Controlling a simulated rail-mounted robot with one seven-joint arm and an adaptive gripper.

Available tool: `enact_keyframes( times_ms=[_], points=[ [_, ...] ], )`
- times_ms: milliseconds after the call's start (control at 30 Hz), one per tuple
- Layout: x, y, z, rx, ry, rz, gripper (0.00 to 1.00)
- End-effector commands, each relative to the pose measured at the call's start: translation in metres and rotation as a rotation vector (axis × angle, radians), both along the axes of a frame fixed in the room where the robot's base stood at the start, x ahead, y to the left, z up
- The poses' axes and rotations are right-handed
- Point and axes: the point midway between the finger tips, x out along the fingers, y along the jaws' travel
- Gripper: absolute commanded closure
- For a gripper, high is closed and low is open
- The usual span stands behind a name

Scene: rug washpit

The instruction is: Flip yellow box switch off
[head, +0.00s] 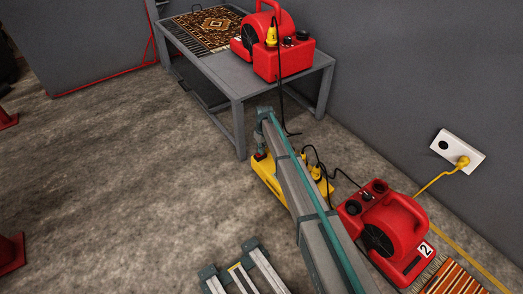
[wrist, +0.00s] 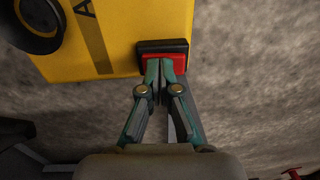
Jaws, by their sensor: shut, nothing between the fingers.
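The yellow box (head: 262,180) lies on the floor, partly hidden behind my arm in the head view. In the wrist view the yellow box (wrist: 120,28) fills the upper left. Its red rocker switch (wrist: 178,61) sits in a black frame at the box's near right corner. My gripper (wrist: 166,63) is shut and empty, with its fingertips over the switch, covering its middle. I cannot tell whether they touch it or which way the rocker is tilted. In the head view the red switch (head: 260,156) shows small beside my gripper.
A red blower marked 2 (head: 395,235) stands right of the box. Dark cables and yellow plugs (head: 316,172) rise from the box. A grey table (head: 240,95) with a rug and another red blower (head: 285,58) stands behind. A wall outlet (head: 446,143) is at right. Open floor lies left.

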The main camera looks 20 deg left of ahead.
Motion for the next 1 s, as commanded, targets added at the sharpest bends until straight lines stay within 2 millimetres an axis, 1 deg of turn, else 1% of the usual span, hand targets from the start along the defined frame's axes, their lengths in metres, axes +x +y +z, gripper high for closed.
enact_keyframes(
  times_ms=[33,167,367,600,700,833,1000],
  points=[
    [0.001,-0.001,0.006,0.000,0.000,0.000,1.00],
    [0.002,-0.002,0.019,0.000,0.000,-0.001,1.00],
    [0.007,-0.007,0.048,0.000,-0.001,-0.003,1.00],
    [0.012,-0.011,0.100,0.001,-0.002,-0.004,1.00],
    [0.014,-0.013,0.117,-0.001,-0.001,-0.003,1.00],
    [0.016,-0.014,0.130,-0.001,-0.001,-0.003,1.00],
    [0.016,-0.015,0.135,0.000,0.000,-0.003,1.00]
  ],
)
